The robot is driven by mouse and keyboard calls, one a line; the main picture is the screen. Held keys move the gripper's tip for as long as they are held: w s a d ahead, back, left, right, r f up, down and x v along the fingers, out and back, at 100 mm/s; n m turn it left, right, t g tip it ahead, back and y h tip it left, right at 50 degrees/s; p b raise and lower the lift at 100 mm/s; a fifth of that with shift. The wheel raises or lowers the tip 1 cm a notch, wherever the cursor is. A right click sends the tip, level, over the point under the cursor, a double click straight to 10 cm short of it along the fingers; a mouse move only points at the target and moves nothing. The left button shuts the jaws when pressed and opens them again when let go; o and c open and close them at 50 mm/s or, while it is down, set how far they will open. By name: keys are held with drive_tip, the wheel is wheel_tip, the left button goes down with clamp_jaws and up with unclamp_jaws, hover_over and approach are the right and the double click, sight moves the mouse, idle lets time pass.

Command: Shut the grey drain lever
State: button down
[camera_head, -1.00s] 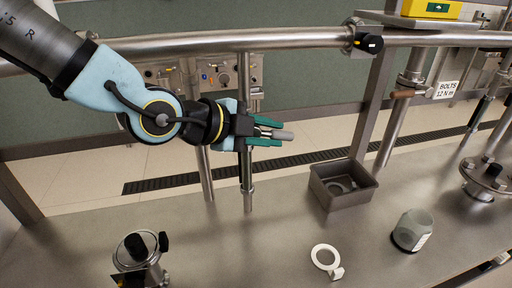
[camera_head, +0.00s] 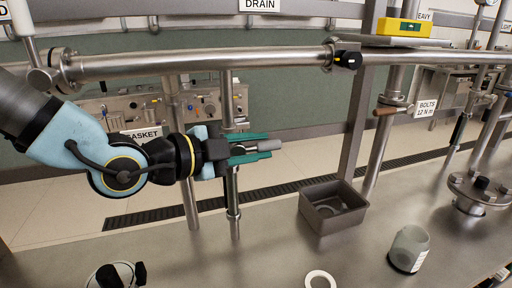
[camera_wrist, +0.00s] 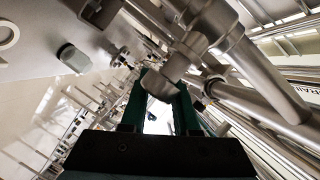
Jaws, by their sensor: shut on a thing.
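The grey drain lever (camera_head: 269,146) sticks out to the right, about level, from a thin vertical pipe (camera_head: 232,190) below the DRAIN sign (camera_head: 260,5). My gripper (camera_head: 262,149) reaches in from the left, and its green fingers are shut on the lever. The lever's rounded grey tip shows past the fingertips. In the wrist view the grey lever (camera_wrist: 158,83) lies between the green fingers. The valve body behind the gripper is mostly hidden in the head view.
On the bench stand an open grey bin (camera_head: 345,225), a grey cup-like part (camera_head: 408,249) and a white ring (camera_head: 320,279). A copper-coloured handle (camera_head: 389,111) is on a pipe at right.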

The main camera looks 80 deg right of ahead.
drive_tip(key=shift+w+f, duration=0.3)
drive_tip(key=shift+f, duration=0.15)
drive_tip(key=c, duration=0.8)
unclamp_jaws()
drive_tip(key=shift+d, duration=0.1)
drive_tip(key=shift+c, duration=0.2)
drive_tip(key=shift+o, duration=0.6)
drive_tip(key=shift+s+r, duration=0.15)
drive_tip(key=v, duration=1)
drive_tip(key=shift+w+a, duration=0.25)
drive_tip(key=shift+a, duration=0.05)
drive_tip(key=shift+w+r, duration=0.1)
